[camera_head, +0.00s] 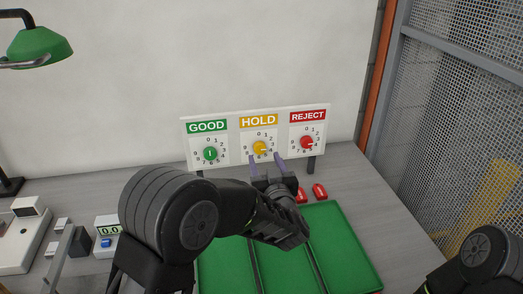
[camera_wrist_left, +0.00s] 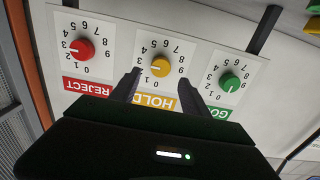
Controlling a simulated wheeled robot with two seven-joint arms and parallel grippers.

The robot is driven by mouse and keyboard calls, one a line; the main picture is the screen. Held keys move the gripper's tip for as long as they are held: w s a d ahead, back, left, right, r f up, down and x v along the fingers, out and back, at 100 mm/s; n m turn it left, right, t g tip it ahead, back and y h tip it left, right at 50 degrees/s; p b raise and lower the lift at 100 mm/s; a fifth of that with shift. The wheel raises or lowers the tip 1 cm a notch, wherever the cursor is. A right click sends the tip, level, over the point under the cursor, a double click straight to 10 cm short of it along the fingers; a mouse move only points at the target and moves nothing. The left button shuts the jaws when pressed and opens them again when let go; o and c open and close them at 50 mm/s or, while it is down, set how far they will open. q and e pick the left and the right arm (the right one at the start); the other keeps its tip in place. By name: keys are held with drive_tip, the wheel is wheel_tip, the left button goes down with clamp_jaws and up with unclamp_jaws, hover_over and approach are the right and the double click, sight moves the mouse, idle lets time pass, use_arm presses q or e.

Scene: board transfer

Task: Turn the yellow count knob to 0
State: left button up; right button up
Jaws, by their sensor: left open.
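The yellow count knob (camera_head: 259,147) sits on the white HOLD dial, in the middle of the board. In the left wrist view the yellow knob (camera_wrist_left: 160,67) appears upside down. Its pointer faces roughly the 3 side of the dial; the exact digit is hard to read. My left gripper (camera_head: 266,161) is open just in front of and below the HOLD dial. In the wrist view its fingers (camera_wrist_left: 160,92) stand on either side of the HOLD label, below the knob in the picture. They appear apart from the knob. My right gripper is out of view.
The green GOOD knob (camera_head: 210,153) and red REJECT knob (camera_head: 307,142) flank the yellow one on the board. Red pieces (camera_head: 319,191) lie near the green tray (camera_head: 345,250).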

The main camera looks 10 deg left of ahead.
sight(260, 149)
use_arm(q)
drive_tip(key=shift+p+x, duration=0.5)
drive_tip(key=shift+x, duration=1.9)
drive_tip(key=shift+c, duration=0.2)
clamp_jaws()
